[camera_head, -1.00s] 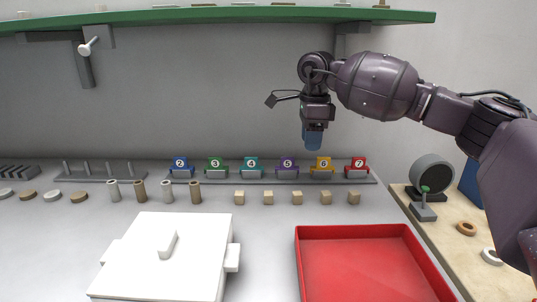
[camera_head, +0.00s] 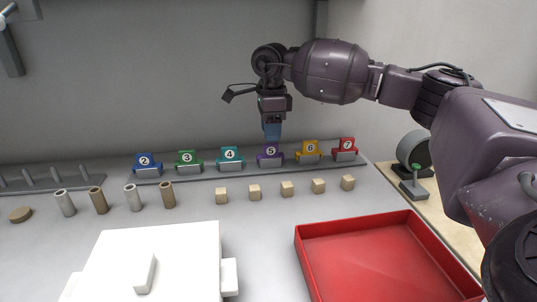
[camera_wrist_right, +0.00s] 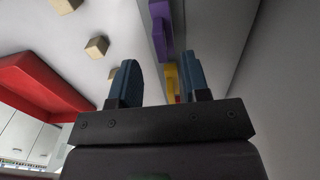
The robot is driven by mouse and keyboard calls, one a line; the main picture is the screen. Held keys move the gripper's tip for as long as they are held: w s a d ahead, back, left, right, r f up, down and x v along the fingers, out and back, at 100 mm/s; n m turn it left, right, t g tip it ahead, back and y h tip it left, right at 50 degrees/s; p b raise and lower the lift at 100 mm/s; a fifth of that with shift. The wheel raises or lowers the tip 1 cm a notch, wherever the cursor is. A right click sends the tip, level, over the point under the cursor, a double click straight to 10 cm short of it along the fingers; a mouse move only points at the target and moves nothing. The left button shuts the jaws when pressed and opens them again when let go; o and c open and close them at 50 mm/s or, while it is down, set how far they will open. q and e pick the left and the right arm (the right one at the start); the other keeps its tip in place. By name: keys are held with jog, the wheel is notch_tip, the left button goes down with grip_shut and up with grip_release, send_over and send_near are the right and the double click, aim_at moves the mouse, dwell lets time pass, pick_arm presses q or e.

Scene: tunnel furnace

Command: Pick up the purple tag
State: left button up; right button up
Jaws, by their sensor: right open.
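The purple tag (camera_head: 270,154), marked 5, stands upright in the long grey rack on the table, between the teal tag 4 and the yellow tag 6. My right gripper (camera_head: 272,131) points down just above the purple tag, close to its top. In the right wrist view the gripper's blue fingers (camera_wrist_right: 163,82) are apart with nothing between them. There the purple tag (camera_wrist_right: 160,24) shows beyond the fingertips, and whether they touch cannot be told. My left gripper is not in view.
Neighbouring tags, teal (camera_head: 230,157) and yellow (camera_head: 308,150), stand close on either side. Several small wooden blocks (camera_head: 287,188) lie in a row in front. A red tray (camera_head: 436,226) and a white lidded box (camera_head: 190,250) stand nearer. Bare table lies between them.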

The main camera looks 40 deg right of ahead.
aim_at(271, 144)
jog(key=shift+f+b, duration=0.75)
jog(key=shift+f, duration=1.85)
jog(key=shift+r, duration=0.15)
jog(key=shift+c, duration=0.4)
grip_shut()
